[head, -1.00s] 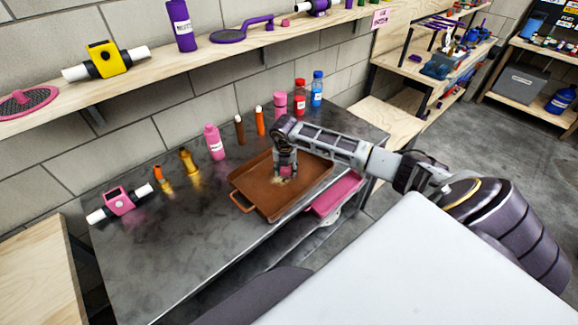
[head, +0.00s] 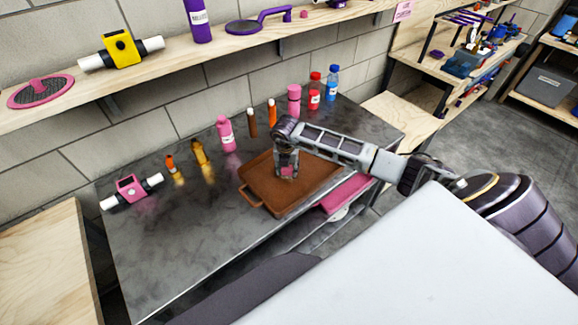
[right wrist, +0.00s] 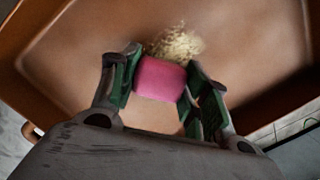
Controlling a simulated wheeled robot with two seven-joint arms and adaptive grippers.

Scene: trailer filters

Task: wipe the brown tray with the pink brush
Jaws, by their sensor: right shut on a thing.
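The brown tray (head: 262,190) lies on the dark metal table, and its floor and walls fill much of the right wrist view (right wrist: 75,45). My right gripper (head: 286,172) is over the inside of the tray. In the right wrist view the gripper (right wrist: 160,85) is shut on the pink brush (right wrist: 160,78), with a finger on each side of its pink body. The brush's pale bristles (right wrist: 174,43) stick out beyond the fingers, over the tray floor. I cannot tell whether they touch it. My left gripper is not in view.
Several bottles stand along the wall behind the tray, among them a pink bottle (head: 226,134) and a blue bottle (head: 332,84). A pink tray (head: 346,192) is right of the brown tray. The table's left front (head: 185,250) is clear.

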